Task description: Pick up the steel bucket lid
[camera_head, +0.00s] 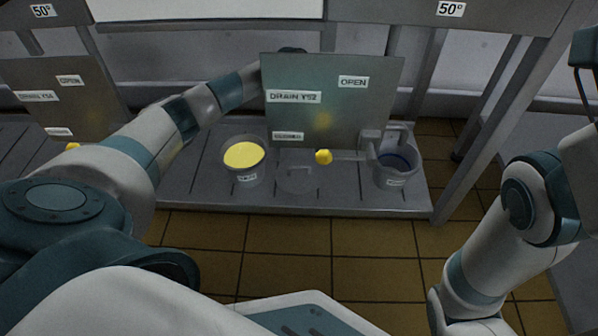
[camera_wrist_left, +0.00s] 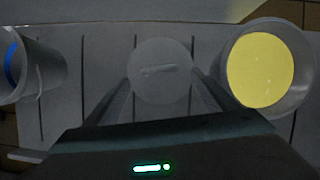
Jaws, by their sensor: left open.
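The steel bucket lid (camera_head: 296,180) is a flat grey disc lying on the slatted metal platform, between two buckets. In the left wrist view the lid (camera_wrist_left: 160,82) shows a short bar handle (camera_wrist_left: 158,70) across its top. My left gripper (camera_wrist_left: 162,88) is open and empty, its two fingers pointing toward the lid, one on each side of it in that view. I cannot tell the exact gap to it. In the head view my left arm passes behind a grey panel, which hides the gripper. My right gripper is out of view.
A bucket of yellow contents (camera_head: 244,156) stands left of the lid and a bucket with a dark blue inside (camera_head: 394,170) stands right. Steel posts (camera_head: 480,130) frame the platform.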

